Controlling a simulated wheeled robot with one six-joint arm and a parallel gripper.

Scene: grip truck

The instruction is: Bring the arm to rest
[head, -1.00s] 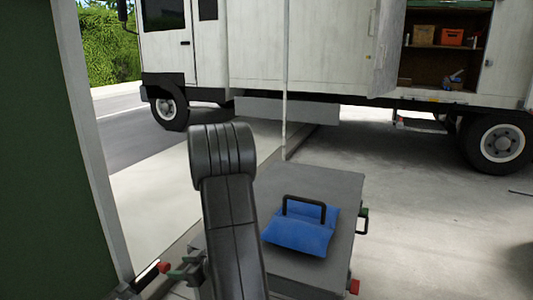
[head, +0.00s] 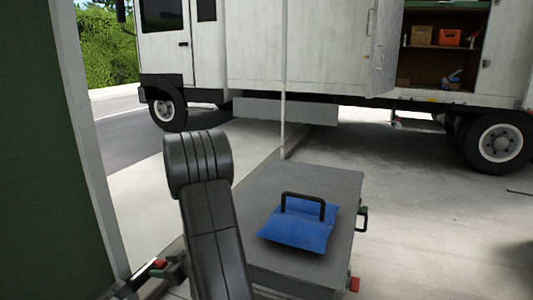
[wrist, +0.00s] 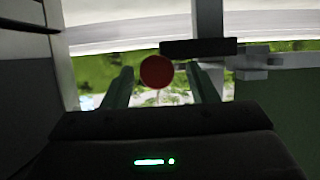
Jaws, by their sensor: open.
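My gripper (wrist: 160,85) shows in the wrist view with its two greenish fingers apart and nothing held between them. A round red disc (wrist: 156,71) appears between the fingertips, beside a dark bar; I cannot tell how far off it is. In the head view my dark arm rises at the lower middle left, in front of the left side of a grey cart top (head: 335,182). A blue bag (head: 297,230) with a black handle lies on that top, apart from the arm. I cannot clearly make out the gripper in the head view.
A thin pale pole (head: 283,90) rises behind the cart. A green panel (head: 45,170) stands close at left. Open concrete lies to the right.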

